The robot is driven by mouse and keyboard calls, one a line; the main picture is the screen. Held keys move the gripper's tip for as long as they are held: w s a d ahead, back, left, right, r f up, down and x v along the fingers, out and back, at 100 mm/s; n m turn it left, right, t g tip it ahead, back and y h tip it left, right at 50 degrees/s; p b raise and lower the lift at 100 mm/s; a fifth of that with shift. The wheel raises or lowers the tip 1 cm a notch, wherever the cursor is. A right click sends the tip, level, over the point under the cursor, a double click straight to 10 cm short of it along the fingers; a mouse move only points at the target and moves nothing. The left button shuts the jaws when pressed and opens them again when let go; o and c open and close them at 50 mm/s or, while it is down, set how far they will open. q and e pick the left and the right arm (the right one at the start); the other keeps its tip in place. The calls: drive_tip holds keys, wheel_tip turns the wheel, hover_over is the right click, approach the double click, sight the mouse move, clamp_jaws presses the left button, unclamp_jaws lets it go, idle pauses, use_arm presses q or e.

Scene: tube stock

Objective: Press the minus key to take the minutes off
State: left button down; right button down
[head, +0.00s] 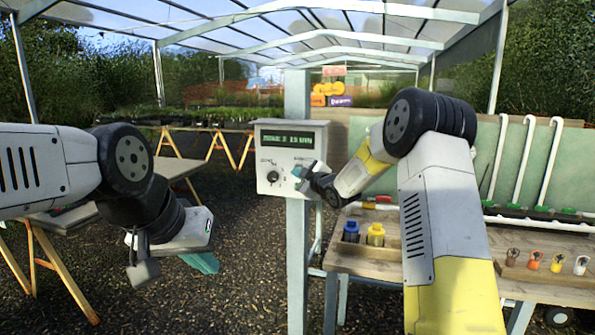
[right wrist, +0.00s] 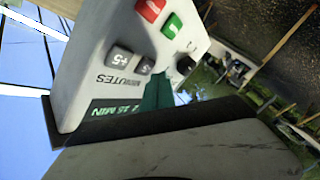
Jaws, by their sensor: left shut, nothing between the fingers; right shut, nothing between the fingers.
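The control box (head: 291,155) is pale grey and fixed to a post. Its green-lit display (head: 287,141) seems to end in "15 MIN", and also shows upside down in the right wrist view (right wrist: 116,109). There the dark plus key marked +5 (right wrist: 119,61) and the smaller-looking minus key (right wrist: 145,67) sit by the word MINUTES. My right gripper (head: 299,172) is shut and empty at the box's face. Its teal fingertips (right wrist: 158,91) are close beside the minus key; I cannot tell whether they touch. My left gripper (head: 204,263) is shut and empty, low and left of the post.
A red button (right wrist: 149,9), a green button (right wrist: 172,25) and a black knob (right wrist: 186,65) share the panel. A wooden bench (head: 380,259) with a blue bottle (head: 351,231) and a yellow bottle (head: 375,234) stands right of the post. Gravel lies open left of it.

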drive_tip(key=shift+w, duration=0.1)
idle(0.4)
drive_tip(key=shift+w+d, duration=0.15)
drive_tip(key=shift+w, duration=0.15)
drive_tip(key=shift+w+d, duration=0.1)
drive_tip(key=shift+w, duration=0.25)
idle(0.6)
drive_tip(key=shift+s, duration=0.15)
drive_tip(key=shift+s+a, duration=0.25)
drive_tip(key=shift+s, duration=0.35)
drive_tip(key=shift+s+a, duration=0.25)
drive_tip(key=shift+s, duration=0.55)
drive_tip(key=shift+s+a, duration=0.25)
drive_tip(key=shift+s, duration=0.55)
drive_tip(key=shift+s+a, duration=0.25)
drive_tip(key=shift+s, duration=0.55)
drive_tip(key=shift+r, duration=0.1)
